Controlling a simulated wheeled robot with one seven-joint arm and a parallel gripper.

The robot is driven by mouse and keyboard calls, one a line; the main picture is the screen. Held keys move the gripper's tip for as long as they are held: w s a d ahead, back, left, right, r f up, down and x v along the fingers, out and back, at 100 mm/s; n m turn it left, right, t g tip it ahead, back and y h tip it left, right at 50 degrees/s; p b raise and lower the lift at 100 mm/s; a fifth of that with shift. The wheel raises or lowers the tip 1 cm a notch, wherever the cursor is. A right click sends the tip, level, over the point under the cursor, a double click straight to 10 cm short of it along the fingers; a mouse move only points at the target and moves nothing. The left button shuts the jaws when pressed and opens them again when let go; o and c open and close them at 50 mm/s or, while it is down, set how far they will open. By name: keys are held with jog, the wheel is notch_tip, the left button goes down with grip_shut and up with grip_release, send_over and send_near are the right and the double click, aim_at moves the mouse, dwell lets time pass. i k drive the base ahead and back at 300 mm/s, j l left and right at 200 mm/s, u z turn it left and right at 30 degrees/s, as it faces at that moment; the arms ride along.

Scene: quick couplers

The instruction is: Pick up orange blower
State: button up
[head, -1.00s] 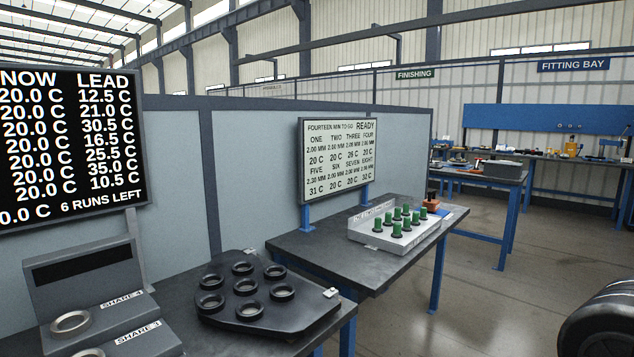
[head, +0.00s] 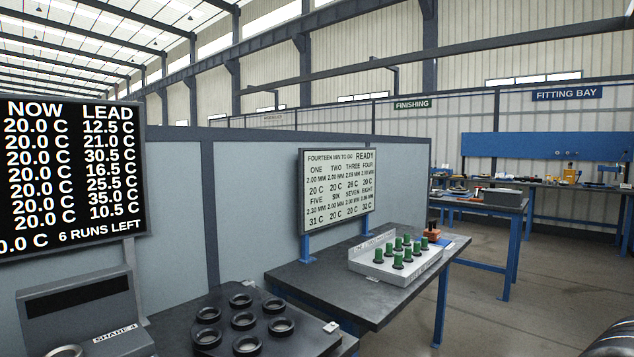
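A small orange object with a dark top (head: 432,232) sits on the middle table, at the back right end of the grey tray; it is too small to tell surely whether it is the orange blower. Another small yellow-orange item (head: 571,181) stands on the far bench under the blue board, too distant to make out. My gripper is not in view.
The grey tray (head: 374,268) holds several green-topped pegs on the dark table (head: 315,280). A black plate with several rings (head: 242,320) lies nearer. A grey partition (head: 255,200) runs behind. Open floor (head: 475,320) lies right of the table. A dark rounded object (head: 615,340) is at lower right.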

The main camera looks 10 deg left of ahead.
aim_at(433, 235)
jog(key=i+l+u, duration=0.1)
jog(key=i+l, duration=0.15)
jog(key=i+l+u, duration=0.15)
jog(key=i+l, duration=0.2)
jog(key=i+l+u, duration=0.1)
jog(key=i+l, duration=0.2)
jog(key=i, duration=0.15)
jog(key=i+l+u, duration=0.15)
jog(key=i+l, duration=0.2)
jog(key=i+l+u, duration=0.1)
jog(key=i+l, duration=0.2)
jog(key=l, duration=0.15)
jog(key=i+l+u, duration=0.1)
jog(key=i+l, duration=0.2)
jog(key=i+l+u, duration=0.15)
jog(key=l, duration=0.4)
jog(key=i+l+u, duration=0.1)
jog(key=i+l, duration=0.25)
jog(key=l, duration=0.15)
jog(key=z, duration=0.55)
jog(key=i+u, duration=0.15)
jog(key=u, duration=0.6)
